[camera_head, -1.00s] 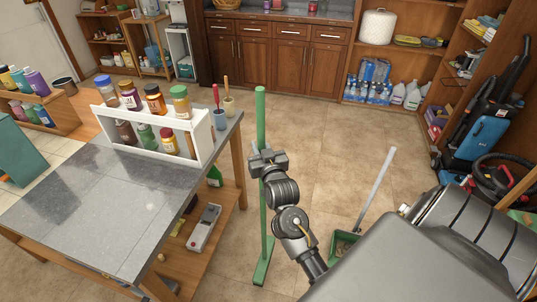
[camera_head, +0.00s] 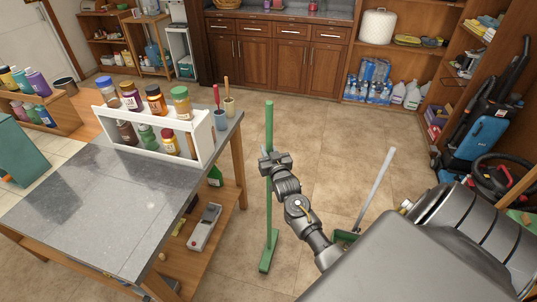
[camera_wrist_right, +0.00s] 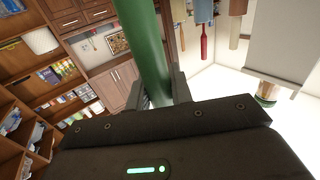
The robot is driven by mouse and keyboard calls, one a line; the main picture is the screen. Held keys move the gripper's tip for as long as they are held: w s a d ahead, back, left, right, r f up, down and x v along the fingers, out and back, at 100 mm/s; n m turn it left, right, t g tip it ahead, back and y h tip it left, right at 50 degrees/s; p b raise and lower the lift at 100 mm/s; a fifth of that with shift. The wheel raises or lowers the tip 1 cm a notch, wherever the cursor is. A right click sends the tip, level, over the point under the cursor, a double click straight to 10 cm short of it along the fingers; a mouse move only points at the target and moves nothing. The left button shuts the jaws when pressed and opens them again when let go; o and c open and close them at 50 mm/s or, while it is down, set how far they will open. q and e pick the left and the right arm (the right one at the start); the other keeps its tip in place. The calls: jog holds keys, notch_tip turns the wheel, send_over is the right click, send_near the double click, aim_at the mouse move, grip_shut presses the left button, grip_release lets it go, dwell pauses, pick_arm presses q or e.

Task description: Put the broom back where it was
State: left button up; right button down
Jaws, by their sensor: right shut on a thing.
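The green broom (camera_head: 269,190) stands nearly upright on the tiled floor area, right of the grey-topped table. Its head (camera_head: 269,252) is at the bottom, close to the floor; I cannot tell if it touches. My right gripper (camera_head: 268,163) is shut on the broom's handle, a little above its middle. In the right wrist view the green handle (camera_wrist_right: 145,45) runs between the two fingers (camera_wrist_right: 160,92). My left gripper is not in view.
A grey-topped table (camera_head: 110,205) with a white bottle rack (camera_head: 205,135) stands to the left. A dustpan with a long grey handle (camera_head: 376,185) stands right of the broom, partly behind my arm. A blue vacuum (camera_head: 483,130) is at the right. The floor toward the cabinets (camera_head: 280,65) is clear.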

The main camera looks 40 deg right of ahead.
jog(key=shift+f, duration=1.05)
jog(key=c, duration=1.7)
grip_release()
jog(key=shift+f, duration=0.2)
jog(key=o, duration=0.5)
jog(key=shift+r, duration=0.1)
jog(key=shift+c, duration=0.2)
jog(key=b+v, duration=0.1)
jog(key=v, duration=1.1)
